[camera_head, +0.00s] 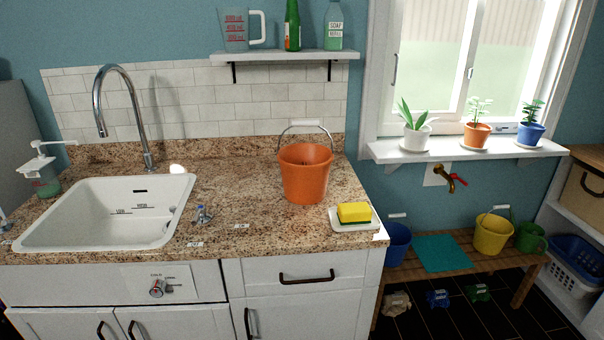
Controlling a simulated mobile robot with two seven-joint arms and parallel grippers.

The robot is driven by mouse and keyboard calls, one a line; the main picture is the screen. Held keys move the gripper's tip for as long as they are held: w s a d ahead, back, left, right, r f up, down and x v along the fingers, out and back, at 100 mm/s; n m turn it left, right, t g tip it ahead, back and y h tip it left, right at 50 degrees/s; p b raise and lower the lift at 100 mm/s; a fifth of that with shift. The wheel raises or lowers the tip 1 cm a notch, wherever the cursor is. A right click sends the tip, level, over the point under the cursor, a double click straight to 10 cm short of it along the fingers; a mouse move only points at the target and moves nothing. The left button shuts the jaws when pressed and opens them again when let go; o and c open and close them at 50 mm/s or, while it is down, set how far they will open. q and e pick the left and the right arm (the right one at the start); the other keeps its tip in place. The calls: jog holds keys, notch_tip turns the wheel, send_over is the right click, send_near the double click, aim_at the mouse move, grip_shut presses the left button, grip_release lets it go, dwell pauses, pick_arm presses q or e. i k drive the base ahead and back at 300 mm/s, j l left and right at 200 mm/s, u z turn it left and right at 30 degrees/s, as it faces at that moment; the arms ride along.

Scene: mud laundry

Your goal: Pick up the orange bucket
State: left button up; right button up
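The orange bucket (305,178) stands upright on the speckled granite counter (254,212), right of the sink. Its thin metal handle with a pale grip (303,124) is raised above the rim. The bucket's inside is mostly hidden by its front wall. Neither of my grippers shows in the head view.
A white dish with a yellow-green sponge (354,212) sits right of the bucket, near the counter's edge. A sink (105,212) and faucet (122,110) are at left. A shelf (285,55) hangs above.

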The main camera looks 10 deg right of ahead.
aim_at(305, 167)
jog(key=i+j+u, duration=0.25)
jog(key=i+u, duration=0.75)
jog(key=k+z, duration=0.15)
jog(key=z, duration=1.35)
